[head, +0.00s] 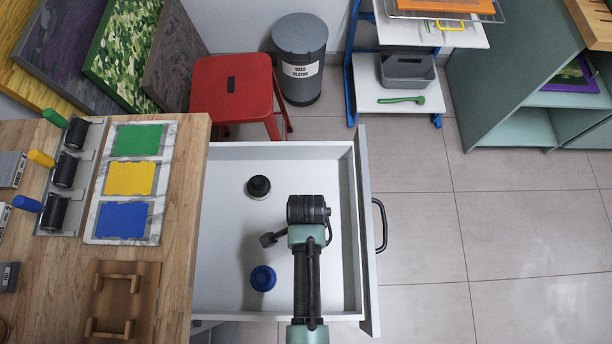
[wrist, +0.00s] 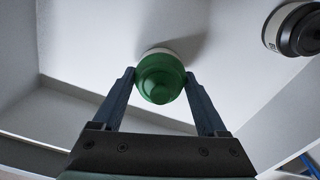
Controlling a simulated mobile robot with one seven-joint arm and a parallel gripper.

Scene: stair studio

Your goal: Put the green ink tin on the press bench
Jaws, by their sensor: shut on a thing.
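The green ink tin (wrist: 161,82) sits between the two fingers of my gripper (wrist: 159,76) in the wrist view, with the fingers touching its sides. A pale band shows at its far end, in front of the white drawer floor. I cannot tell whether it still touches that floor. In the head view my gripper (head: 270,239) is over the open drawer (head: 225,205), and the green tin is hidden there. A wooden bench (head: 182,200) stands left of the drawer; I see no label on it to tell whether it is the press bench.
A black tin (head: 258,187) and a blue tin (head: 263,278) stand in the drawer. The bench holds rollers (head: 67,170), a marble ink slab (head: 165,180) and a wooden board with handles (head: 122,300). A red stool (head: 235,88) and grey bin (head: 300,60) stand behind the drawer.

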